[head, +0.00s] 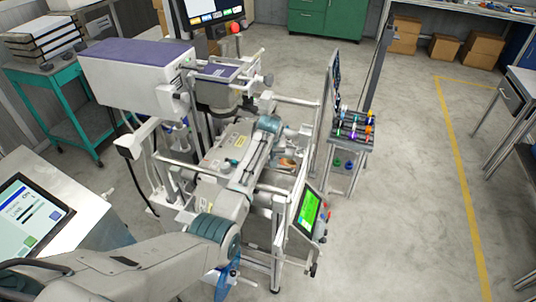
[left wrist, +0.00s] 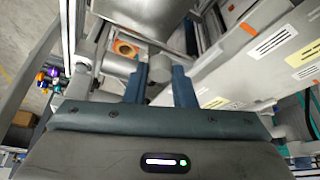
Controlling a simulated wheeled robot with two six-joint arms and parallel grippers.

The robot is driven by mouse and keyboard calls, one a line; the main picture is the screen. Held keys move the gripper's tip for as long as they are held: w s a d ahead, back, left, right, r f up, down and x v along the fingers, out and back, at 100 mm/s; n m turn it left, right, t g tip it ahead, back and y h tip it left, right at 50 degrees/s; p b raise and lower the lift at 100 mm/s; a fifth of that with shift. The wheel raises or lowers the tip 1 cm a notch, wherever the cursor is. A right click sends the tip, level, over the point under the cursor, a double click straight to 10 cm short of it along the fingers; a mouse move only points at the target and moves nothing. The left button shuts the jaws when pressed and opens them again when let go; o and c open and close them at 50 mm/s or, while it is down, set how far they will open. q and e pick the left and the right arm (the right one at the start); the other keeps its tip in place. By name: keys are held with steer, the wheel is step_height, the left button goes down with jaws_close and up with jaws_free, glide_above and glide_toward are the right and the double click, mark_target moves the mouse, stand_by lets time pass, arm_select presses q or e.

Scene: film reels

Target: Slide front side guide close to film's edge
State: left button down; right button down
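My left arm reaches from the bottom left over the grey film machine (head: 215,155) in the head view. Its gripper is hard to make out there, around the rollers. In the left wrist view the two blue fingers of my left gripper (left wrist: 159,88) stand apart, with a grey metal part (left wrist: 159,68) in or just beyond the gap. I cannot tell whether they touch it. I cannot pick out the front side guide or the film's edge for certain. My right gripper is not in view.
A labelled pale panel (left wrist: 262,55) lies close to the right of the fingers in the left wrist view. An orange part (left wrist: 127,48) is to their left. A green screen (head: 309,212) stands at the machine's front. A small rack of coloured items (head: 353,128) stands beyond; open floor is right.

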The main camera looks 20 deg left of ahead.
arm_select(q)
steer(key=shift+a+p, duration=0.35)
steer(key=shift+a, duration=0.5)
steer(key=c, duration=1.2)
jaws_free()
steer(key=shift+d, duration=0.1)
steer(key=b+v, duration=0.2)
steer(key=v, duration=0.9)
steer(key=shift+b, duration=0.3)
steer(key=shift+f, duration=0.15)
